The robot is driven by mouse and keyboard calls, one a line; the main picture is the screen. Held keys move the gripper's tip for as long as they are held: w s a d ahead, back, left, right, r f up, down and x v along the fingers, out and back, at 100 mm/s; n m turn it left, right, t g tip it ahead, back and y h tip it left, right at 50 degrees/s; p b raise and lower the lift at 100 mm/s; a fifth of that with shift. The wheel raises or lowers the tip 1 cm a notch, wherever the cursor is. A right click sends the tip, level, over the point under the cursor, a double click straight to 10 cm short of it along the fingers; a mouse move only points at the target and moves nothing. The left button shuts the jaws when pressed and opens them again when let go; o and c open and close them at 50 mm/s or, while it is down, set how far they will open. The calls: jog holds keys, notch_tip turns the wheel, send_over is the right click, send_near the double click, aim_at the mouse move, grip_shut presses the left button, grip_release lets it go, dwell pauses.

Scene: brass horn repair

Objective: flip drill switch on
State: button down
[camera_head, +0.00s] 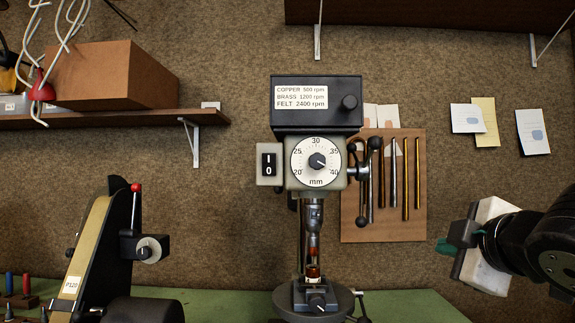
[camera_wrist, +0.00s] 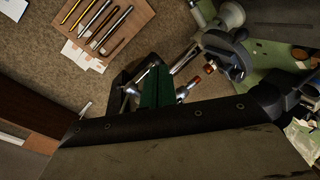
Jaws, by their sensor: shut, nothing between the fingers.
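The drill press (camera_head: 315,175) stands upright in the middle of the head view, with a depth dial (camera_head: 317,160) on its front. The drill switch (camera_head: 269,164) is a black rocker marked I and 0 in a pale box on the left side of the drill head. I cannot tell which way the rocker is pressed. My gripper (camera_head: 443,245) is shut and empty at the right, well apart from the drill and lower than the switch. Its green fingers (camera_wrist: 156,86) also show in the wrist view, with the drill partly hidden behind them. The switch is not visible there.
A wooden rack (camera_head: 415,225) with several metal rods hangs behind the drill's right side. Feed levers (camera_head: 362,215) stick out between the drill and my gripper. A belt sander (camera_head: 95,255) stands at the left. The green bench (camera_head: 420,305) is clear at the front right.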

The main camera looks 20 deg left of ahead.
jog(key=s+a+r+n+g+y, duration=0.2)
jog(key=a+r+n+y, duration=0.3)
jog(key=a, duration=0.4)
jog(key=s+a+r+n+g+y, duration=0.2)
jog(key=s+a+r+n+y, duration=0.2)
jog(key=a+n, duration=0.6)
notch_tip(320, 180, up, 2)
jog(key=y, duration=0.3)
jog(key=shift+a+r+n+y, duration=0.25)
jog(key=shift+a+n+y, duration=0.05)
jog(key=shift+y, duration=0.1)
jog(key=shift+w+a, duration=0.1)
send_near(262, 159)
jog(key=a, duration=0.4)
jog(key=shift+w+a+r, duration=0.1)
jog(key=shift+w, duration=0.4)
jog(key=shift+w+a+r, duration=0.1)
jog(key=shift+w+a, duration=0.05)
jog(key=shift+w, duration=0.35)
jog(key=shift+w+a+r, duration=0.15)
jog(key=shift+w, duration=0.35)
